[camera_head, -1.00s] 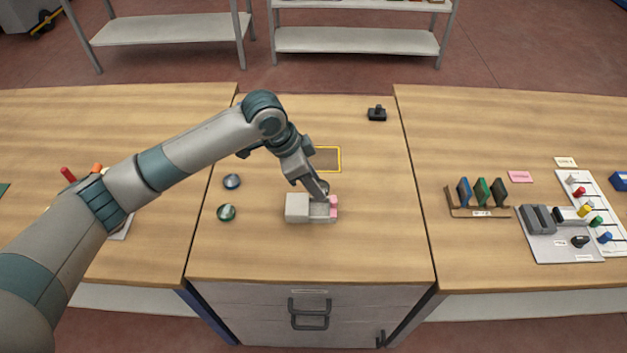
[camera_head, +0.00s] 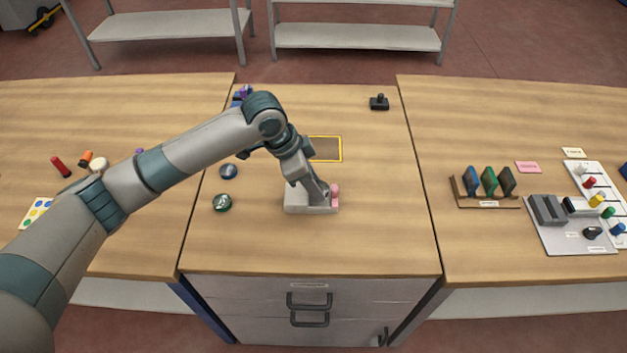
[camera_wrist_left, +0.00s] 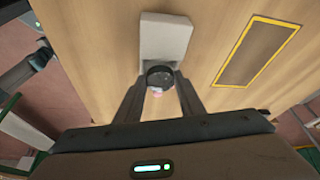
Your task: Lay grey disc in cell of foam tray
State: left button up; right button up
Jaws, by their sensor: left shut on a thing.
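My left gripper (camera_head: 324,198) is low at the small grey edger (camera_head: 298,201) in the middle of the centre table, beside its pink part (camera_head: 335,192). In the left wrist view the fingers (camera_wrist_left: 160,88) are shut on a dark-rimmed grey disc (camera_wrist_left: 160,75). The disc is close against the near end of the pale edger block (camera_wrist_left: 166,38); whether it touches is not clear. In the head view the gripper hides the disc. I cannot make out a foam tray with cells in either view. My right gripper is not in view.
A rack of coloured plates (camera_head: 487,203) stands on the right table. The front centre is clear.

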pick_arm(q)
jog(key=shift+f, duration=0.8)
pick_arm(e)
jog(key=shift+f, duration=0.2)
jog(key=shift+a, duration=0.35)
pick_arm(q)
jog(key=o, duration=1.2)
jog(key=shift+c, duration=0.2)
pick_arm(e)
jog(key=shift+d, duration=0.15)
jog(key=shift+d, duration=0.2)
pick_arm(q)
jog(key=shift+r, duration=0.15)
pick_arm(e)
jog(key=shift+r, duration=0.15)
pick_arm(q)
jog(key=shift+r+p, duration=1.8)
jog(key=shift+p, duration=0.05)
jog(key=shift+r+p, duration=2.05)
jog(key=shift+p, duration=0.05)
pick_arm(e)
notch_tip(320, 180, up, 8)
